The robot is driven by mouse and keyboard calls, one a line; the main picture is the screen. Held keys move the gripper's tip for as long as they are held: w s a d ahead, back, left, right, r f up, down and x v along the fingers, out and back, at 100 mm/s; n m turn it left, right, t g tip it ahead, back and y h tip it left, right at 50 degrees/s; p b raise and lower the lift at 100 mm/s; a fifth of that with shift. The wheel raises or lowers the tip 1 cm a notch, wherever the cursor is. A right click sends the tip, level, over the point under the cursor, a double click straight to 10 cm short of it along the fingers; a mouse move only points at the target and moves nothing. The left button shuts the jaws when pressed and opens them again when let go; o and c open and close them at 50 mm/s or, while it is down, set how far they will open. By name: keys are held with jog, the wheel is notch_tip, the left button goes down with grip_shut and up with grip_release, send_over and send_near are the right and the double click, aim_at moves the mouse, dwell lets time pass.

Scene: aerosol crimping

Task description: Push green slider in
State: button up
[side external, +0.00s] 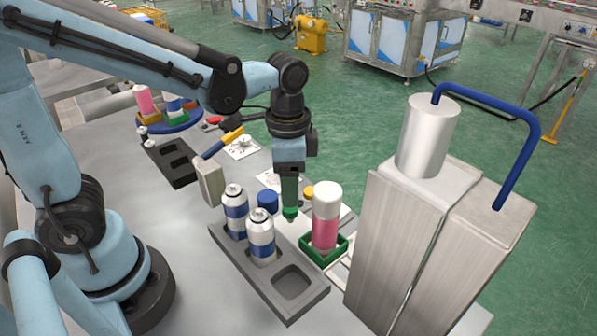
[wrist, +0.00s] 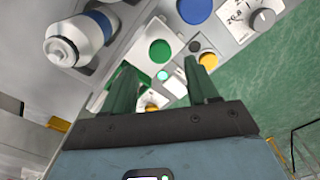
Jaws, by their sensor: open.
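A green square holder (side external: 339,247), which I take for the green slider, stands beside the grey can tray, close to the metal machine. A pink can with a white cap (side external: 326,215) stands upright in it. My gripper (side external: 290,205) points down behind the tray, to the left of the pink can and apart from it. In the wrist view my gripper (wrist: 158,68) has its two green fingers spread, with nothing held between them. A round green button (wrist: 160,50) shows just beyond the fingertips. A green edge beside the left finger is partly hidden; I cannot tell whether it belongs to the holder.
The grey tray (side external: 297,311) holds two blue-and-silver cans (side external: 261,237) and has an empty square pocket. The tall metal machine (side external: 400,240) with a blue pipe (side external: 530,130) stands close on the right. Blue (wrist: 195,10) and yellow (wrist: 208,60) round buttons and a dial (wrist: 263,19) lie near my fingers.

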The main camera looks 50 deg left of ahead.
jog(key=shift+f, duration=2.6)
grip_shut()
